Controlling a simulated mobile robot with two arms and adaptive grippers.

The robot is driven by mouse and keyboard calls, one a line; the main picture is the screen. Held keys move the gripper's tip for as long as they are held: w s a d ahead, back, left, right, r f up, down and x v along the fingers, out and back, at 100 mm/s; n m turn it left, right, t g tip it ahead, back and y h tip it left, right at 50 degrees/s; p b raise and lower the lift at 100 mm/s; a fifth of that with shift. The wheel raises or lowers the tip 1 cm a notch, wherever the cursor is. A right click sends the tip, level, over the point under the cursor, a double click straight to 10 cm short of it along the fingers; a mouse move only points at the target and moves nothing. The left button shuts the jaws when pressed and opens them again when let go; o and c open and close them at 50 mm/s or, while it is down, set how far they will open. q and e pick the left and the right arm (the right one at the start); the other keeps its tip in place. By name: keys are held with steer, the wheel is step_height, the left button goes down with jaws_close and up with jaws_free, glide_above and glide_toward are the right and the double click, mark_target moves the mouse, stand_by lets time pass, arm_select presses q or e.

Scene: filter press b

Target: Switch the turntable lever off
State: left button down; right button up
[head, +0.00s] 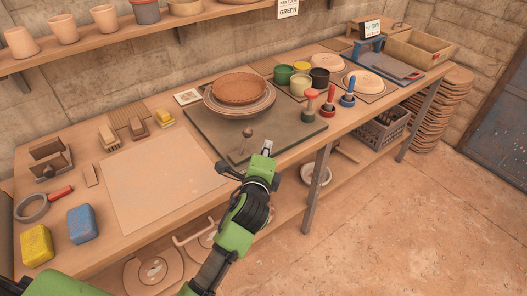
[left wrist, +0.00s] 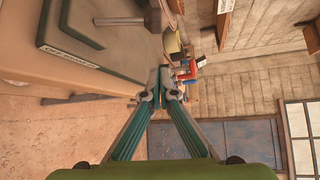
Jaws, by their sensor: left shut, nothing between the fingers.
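The turntable (head: 203,137) is a dark flat base on the workbench, carrying a round wheel head (head: 238,108) with a brown dish (head: 240,88) on it. Its lever (head: 247,133), a short stalk with a round brown knob, stands up near the front of the base. The lever also shows at the top of the left wrist view (left wrist: 154,20). My left gripper (head: 266,148) is shut and empty, just right of the lever and by the bench's front edge. Its fingertips (left wrist: 165,77) appear apart from the knob. My right gripper is not in view.
A pale board (head: 160,178) lies left of the turntable, with a blue sponge (head: 82,224) and yellow sponge (head: 37,246) beyond it. Paint pots (head: 300,84) and red- and blue-handled tools (head: 330,98) stand to the right. A shelf of pots (head: 62,29) hangs above the bench.

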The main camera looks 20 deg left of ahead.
mark_target(244, 142)
arm_select(q)
steer(key=x, duration=0.5)
steer(key=shift+w, duration=0.1)
steer(key=a, duration=0.1)
steer(key=s+a+p, duration=0.1)
steer(key=a+r+p, duration=0.1)
steer(key=shift+s, duration=0.25)
steer(key=shift+s+a+r, duration=0.1)
steer(key=shift+s+a, duration=0.1)
steer(key=shift+a, duration=0.1)
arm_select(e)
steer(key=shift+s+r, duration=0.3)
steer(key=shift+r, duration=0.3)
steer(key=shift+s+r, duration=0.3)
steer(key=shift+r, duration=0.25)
arm_select(q)
steer(key=shift+w, duration=0.1)
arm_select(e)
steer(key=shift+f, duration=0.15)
